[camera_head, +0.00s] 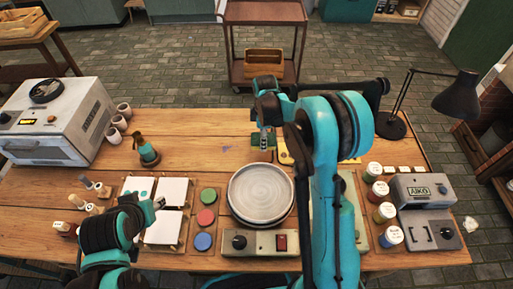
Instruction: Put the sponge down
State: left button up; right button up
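My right arm reaches across the table, and its gripper (264,143) points down beyond the pottery wheel. A dark green flat piece (256,141) lies around and under the fingertips. A yellow piece (284,155) shows just to the right, partly hidden by my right arm. I cannot tell which of these is the sponge, or whether the fingers hold anything. A pale round plate (261,190) sits on the wheel, nearer than the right gripper. My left gripper (157,204) is low at the left, by the white tiles; its fingers are too small to judge.
White tiles (172,191) and red, green and blue paint pads (205,218) are left of the wheel. Paint jars (383,212), a grey AIKO device (425,190) and a black lamp (455,98) stand right. A kiln (55,122), cups (118,122) and a spray bottle (146,152) stand left.

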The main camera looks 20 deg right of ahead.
aim_at(257, 135)
jog(key=shift+w+a+f+b, duration=0.35)
jog(key=shift+w+a+f, duration=0.65)
jog(key=shift+w, duration=0.1)
jog(key=shift+f+b, duration=0.9)
jog(key=shift+f, duration=1)
jog(key=shift+f, duration=0.1)
jog(key=o, duration=1.2)
